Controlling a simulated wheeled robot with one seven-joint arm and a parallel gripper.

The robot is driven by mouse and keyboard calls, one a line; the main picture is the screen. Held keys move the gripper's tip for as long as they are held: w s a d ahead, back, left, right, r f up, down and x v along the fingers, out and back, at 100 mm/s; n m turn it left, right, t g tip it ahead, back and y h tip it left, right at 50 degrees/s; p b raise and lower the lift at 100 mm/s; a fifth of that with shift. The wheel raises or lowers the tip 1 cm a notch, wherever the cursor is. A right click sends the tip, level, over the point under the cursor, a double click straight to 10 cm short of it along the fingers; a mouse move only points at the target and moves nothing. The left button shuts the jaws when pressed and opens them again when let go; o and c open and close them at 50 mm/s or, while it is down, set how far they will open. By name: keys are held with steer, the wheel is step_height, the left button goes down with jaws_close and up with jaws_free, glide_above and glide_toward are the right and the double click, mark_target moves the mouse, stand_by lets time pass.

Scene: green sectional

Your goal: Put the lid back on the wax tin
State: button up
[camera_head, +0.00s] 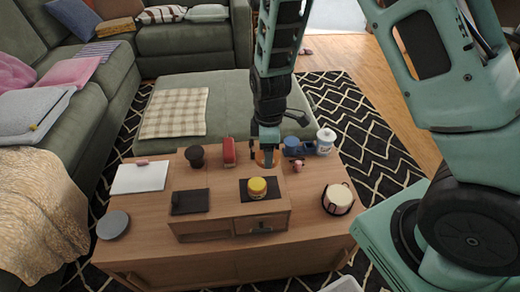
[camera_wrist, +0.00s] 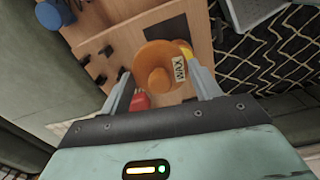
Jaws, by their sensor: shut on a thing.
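My gripper (camera_head: 266,160) is shut on an orange round lid with a central knob. The lid (camera_wrist: 150,52) lies between my two fingers in the wrist view and bears a pale label reading "WAX". In the head view only orange edges of the lid (camera_head: 259,158) show around my fingers. A yellow tin (camera_head: 258,186) stands upright on a dark mat (camera_head: 272,196) at the front of the raised table part, nearer the camera than my gripper. In the wrist view the lid hides much of what lies behind it.
A red object (camera_head: 229,152) and a dark cup (camera_head: 195,155) stand left of my gripper. A blue object (camera_head: 291,146) and a white lidded jar (camera_head: 325,140) stand right. A dark pad (camera_head: 189,202) lies left of the tin; a cream round container (camera_head: 338,198) stands right.

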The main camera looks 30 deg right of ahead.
steer(key=a+f+n+b, duration=0.1)
steer(key=n, duration=0.1)
steer(key=s+a+f+n+b, duration=0.1)
steer(key=f+n, duration=0.1)
steer(key=n, duration=0.1)
steer(key=a+f+n+b, duration=0.1)
steer(key=a+n, duration=0.1)
steer(key=shift+s+f, duration=0.2)
steer(key=shift+s, duration=0.15)
steer(key=shift+f+b, duration=0.5)
steer(key=shift+f, duration=0.35)
steer(key=shift+r, duration=0.1)
stand_by(0.8)
steer(key=shift+f+p, duration=0.2)
steer(key=shift+p, duration=0.15)
stand_by(1.2)
steer(key=o, duration=1.3)
step_height(320, 180, up, 7)
steer(key=p, duration=0.6)
